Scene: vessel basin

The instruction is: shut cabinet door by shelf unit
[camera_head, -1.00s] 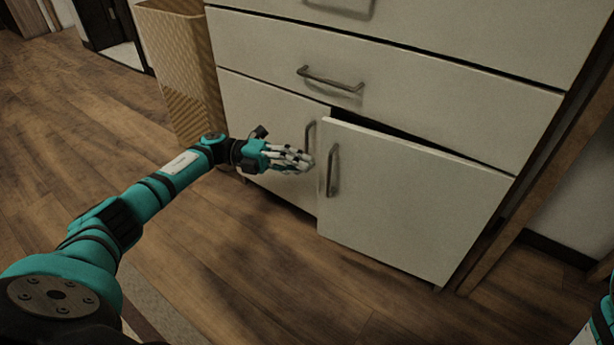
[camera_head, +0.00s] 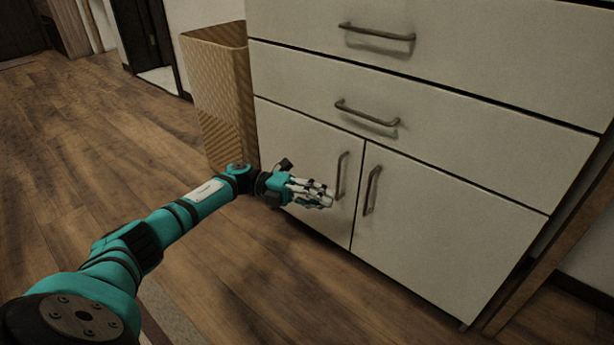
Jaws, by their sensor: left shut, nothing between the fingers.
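The cabinet is white with two lower doors under drawers. The right door (camera_head: 440,235) sits flush with the cabinet front, with only a thin seam at its edges. The left door (camera_head: 305,150) is also flush. Each door has a vertical metal handle near the middle seam. My left gripper (camera_head: 328,197) is shut and empty, in front of the left door, just left of and below its handle; whether it touches the door I cannot tell. It hides a small lower part of that door. My right gripper is not in view.
A tall woven basket (camera_head: 218,95) stands against the cabinet's left side. Above the doors are drawers (camera_head: 430,125) with horizontal handles, closed. A wooden upright (camera_head: 545,255) stands at the cabinet's right. The wooden floor (camera_head: 90,150) at left is clear.

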